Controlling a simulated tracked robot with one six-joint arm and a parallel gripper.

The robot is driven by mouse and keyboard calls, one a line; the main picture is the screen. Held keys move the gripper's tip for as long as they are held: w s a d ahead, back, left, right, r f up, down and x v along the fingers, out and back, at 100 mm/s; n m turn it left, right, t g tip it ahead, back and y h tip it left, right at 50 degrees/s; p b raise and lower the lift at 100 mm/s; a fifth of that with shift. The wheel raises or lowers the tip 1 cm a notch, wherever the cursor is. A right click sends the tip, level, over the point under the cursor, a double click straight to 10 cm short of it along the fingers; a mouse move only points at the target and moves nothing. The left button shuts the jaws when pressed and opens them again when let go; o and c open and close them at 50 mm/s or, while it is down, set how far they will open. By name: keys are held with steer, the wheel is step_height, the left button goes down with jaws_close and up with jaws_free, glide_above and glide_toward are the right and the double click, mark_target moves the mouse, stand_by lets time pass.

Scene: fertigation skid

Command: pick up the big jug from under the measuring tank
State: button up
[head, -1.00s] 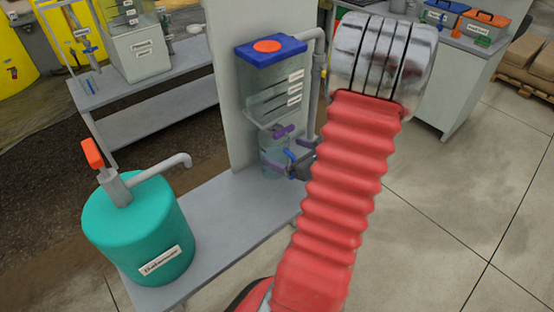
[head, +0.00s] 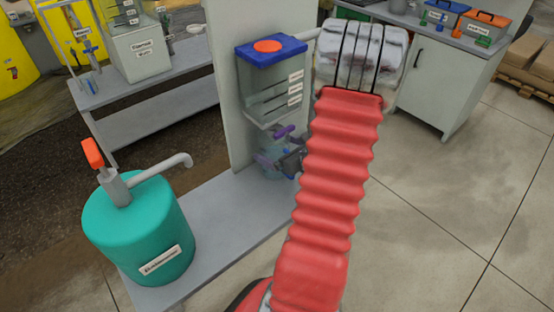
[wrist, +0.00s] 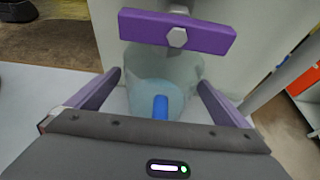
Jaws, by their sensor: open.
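The measuring tank (head: 272,92) is a clear box with a blue lid and orange cap, fixed to a pale upright panel. The big jug (head: 268,166) is see-through and stands on the grey bench under it, partly hidden by my gripper (head: 280,160). In the wrist view the jug (wrist: 165,68) lies ahead between the purple fingers of my open gripper (wrist: 159,80). A blue part, perhaps the jug's handle (wrist: 160,106), points towards me. A purple valve handle (wrist: 178,32) is just above the jug's mouth. I cannot tell whether the fingers touch the jug.
A teal drum (head: 140,230) with a pump spout stands on the near left of the bench (head: 215,225). A grey pipe runs by the tank's right side. Open floor (head: 430,200) lies to the right.

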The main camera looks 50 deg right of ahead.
steer(key=shift+c, duration=0.6)
steer(key=c, duration=1.6)
steer(key=shift+c, duration=0.2)
steer(key=shift+r, duration=0.15)
